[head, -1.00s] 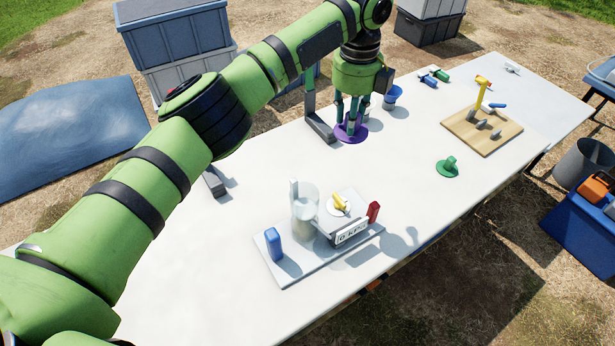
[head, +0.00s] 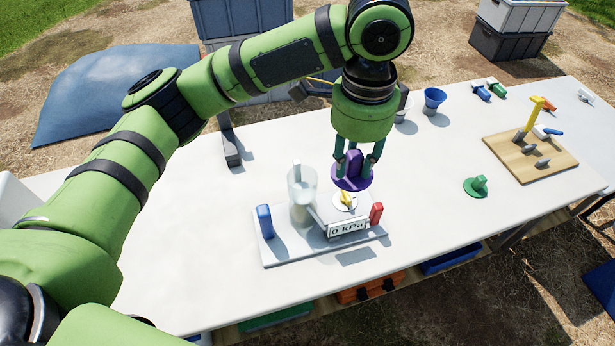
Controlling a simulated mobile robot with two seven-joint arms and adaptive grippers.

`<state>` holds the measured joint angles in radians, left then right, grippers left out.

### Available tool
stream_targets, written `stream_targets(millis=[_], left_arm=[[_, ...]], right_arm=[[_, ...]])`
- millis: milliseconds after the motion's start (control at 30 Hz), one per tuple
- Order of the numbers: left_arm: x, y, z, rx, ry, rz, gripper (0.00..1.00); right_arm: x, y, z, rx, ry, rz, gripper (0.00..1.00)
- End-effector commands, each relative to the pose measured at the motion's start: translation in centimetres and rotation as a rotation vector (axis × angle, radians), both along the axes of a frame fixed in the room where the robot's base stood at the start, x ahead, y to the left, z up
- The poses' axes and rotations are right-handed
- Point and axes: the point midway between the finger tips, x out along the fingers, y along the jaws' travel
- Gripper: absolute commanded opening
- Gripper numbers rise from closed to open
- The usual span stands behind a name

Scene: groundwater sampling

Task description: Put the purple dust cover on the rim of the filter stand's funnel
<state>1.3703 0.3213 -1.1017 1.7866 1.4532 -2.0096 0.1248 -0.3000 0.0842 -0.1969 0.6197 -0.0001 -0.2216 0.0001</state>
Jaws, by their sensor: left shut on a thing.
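My left gripper (head: 356,165) is shut on the purple dust cover (head: 353,183), a flat disc with an upright grip. It holds the cover over the right part of a grey base plate (head: 290,250) with a "0 kPa" display (head: 347,228). A clear cylinder (head: 302,190) stands on this plate, left of the cover and apart from it. A white disc with a yellow grip (head: 345,199) is just below the cover in the picture; the height gap is unclear. A blue funnel-shaped cup (head: 433,98) stands farther back, uncovered. My right gripper is not in view.
A blue block (head: 264,221) and a red block (head: 376,213) flank the plate's parts. A grey upright with a foot (head: 232,150) stands at the back left. A green cover (head: 478,187) and a wooden board (head: 530,160) are at right. The table's left part is clear.

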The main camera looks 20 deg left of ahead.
Motion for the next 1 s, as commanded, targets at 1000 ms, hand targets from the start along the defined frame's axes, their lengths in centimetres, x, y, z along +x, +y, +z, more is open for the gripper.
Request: stream_targets(millis=[1000], left_arm=[[5.4, 10.3, -10.3, 0.0, 0.003, 0.03, 0.04]], right_arm=[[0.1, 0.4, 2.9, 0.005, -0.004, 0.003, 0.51]])
